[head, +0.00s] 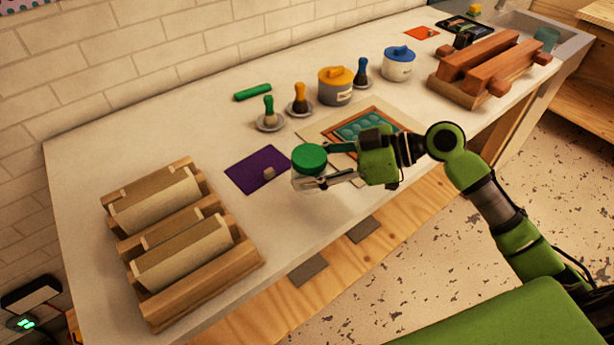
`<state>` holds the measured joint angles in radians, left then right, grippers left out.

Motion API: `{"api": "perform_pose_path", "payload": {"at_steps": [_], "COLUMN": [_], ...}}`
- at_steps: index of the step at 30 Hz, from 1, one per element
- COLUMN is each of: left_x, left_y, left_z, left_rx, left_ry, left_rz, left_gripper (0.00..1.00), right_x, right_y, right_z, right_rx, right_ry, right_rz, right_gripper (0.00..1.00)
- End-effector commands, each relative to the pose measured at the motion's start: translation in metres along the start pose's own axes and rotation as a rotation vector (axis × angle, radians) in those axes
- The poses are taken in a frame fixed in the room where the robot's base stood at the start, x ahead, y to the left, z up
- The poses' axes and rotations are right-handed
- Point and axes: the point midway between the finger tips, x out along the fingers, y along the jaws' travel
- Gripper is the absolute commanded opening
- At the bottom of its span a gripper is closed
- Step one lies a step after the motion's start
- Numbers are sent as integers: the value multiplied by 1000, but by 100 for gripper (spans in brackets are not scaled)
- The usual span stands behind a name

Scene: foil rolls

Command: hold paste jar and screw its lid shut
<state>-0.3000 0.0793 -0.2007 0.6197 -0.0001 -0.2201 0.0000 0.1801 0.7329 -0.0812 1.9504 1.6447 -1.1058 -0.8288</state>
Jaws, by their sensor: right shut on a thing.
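A pale paste jar (303,181) with a green lid (309,157) is near the front edge of the white counter, around the middle of the head view. The lid sits on top of the jar; I cannot tell how tightly. My right gripper (322,166) reaches in from the right and is shut on the jar, with its fingers around the sides. The fingers hide part of the jar body. I cannot tell whether the jar touches the counter. My left gripper is not in view.
A purple mat (245,176) with a small block lies left of the jar. A wooden rack with rolls (180,285) fills the left front. A framed teal tray (352,127), brushes, a yellow-lidded jar (335,92) and a blue-lidded jar (398,69) stand behind.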

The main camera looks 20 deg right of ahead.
Motion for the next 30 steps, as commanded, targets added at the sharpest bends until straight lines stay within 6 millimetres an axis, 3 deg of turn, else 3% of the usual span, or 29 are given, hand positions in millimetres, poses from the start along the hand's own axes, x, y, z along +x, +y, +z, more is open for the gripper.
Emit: {"api": "perform_pose_path", "payload": {"at_steps": [9, 22, 23, 24, 30], "left_x": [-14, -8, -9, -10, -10], "left_y": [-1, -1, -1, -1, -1], "left_z": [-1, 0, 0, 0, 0], "left_rx": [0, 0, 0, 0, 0], "left_ry": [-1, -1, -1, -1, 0], "left_rz": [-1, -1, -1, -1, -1], "left_gripper": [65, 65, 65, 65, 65], "right_x": [19, 22, 21, 21, 21], "right_y": [5, 5, 5, 5, 5], "right_z": [30, 38, 37, 37, 37], "right_rx": [4, 0, 1, 1, 1], "right_ry": [1, 1, -1, -1, -1], "right_rz": [0, 1, 0, 0, 0], "right_gripper": [0, 0, 55, 64, 64]}}
